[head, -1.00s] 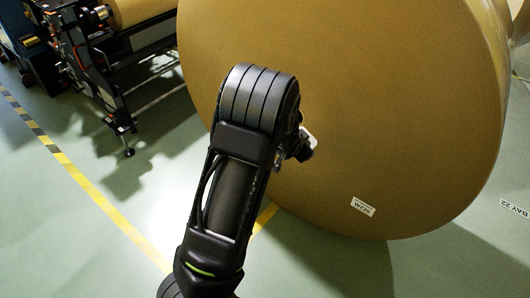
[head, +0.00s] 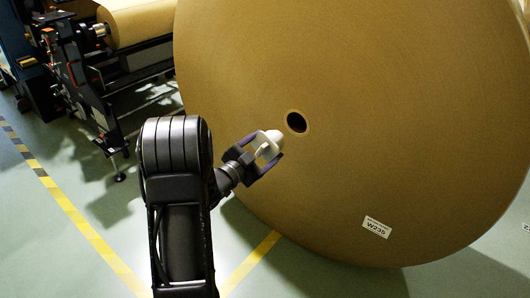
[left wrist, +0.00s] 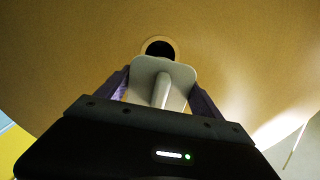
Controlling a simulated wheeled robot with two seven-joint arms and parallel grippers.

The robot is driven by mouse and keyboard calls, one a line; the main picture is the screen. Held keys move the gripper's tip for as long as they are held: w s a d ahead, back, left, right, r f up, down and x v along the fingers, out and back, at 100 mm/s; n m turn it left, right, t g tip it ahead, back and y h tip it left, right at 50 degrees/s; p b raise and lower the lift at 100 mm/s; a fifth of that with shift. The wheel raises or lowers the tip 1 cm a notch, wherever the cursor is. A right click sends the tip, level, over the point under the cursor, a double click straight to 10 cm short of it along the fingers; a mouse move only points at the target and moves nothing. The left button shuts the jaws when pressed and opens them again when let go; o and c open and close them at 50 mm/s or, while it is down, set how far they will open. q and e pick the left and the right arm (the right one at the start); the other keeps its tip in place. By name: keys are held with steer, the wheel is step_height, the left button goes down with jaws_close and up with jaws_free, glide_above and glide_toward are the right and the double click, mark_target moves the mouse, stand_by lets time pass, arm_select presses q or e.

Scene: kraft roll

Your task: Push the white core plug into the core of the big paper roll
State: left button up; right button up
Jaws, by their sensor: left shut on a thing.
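The big paper roll (head: 400,110) is brown and stands with its flat face toward me. Its core (head: 297,122) is a dark round hole near the middle of the face. My left gripper (head: 268,147) is shut on the white core plug (head: 266,141), to the left of and a little below the core in the head view. In the left wrist view the plug (left wrist: 163,88) sits between the fingers, with the core (left wrist: 159,47) just beyond its upper edge. The plug appears outside the core; the exact gap is hard to tell. My right gripper is not in view.
A machine (head: 85,75) with a smaller paper roll (head: 138,20) stands at the back left. Yellow floor lines (head: 88,232) run across the green floor. A white label (head: 377,227) is on the roll's lower face. Open floor lies left of my arm.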

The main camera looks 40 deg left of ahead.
mark_target(279, 137)
arm_select(q)
steer(key=shift+w, duration=0.2)
steer(key=shift+w+a, duration=0.1)
steer(key=shift+w, duration=3.45)
steer(key=shift+f, duration=0.1)
steer(key=shift+a+f+b, duration=0.1)
steer(key=shift+f+b, duration=0.05)
steer(key=shift+b, duration=0.3)
steer(key=shift+s, duration=0.1)
steer(key=shift+b, duration=0.3)
steer(key=shift+w+b, duration=0.35)
steer(key=shift+w, duration=0.65)
steer(key=shift+w, duration=0.25)
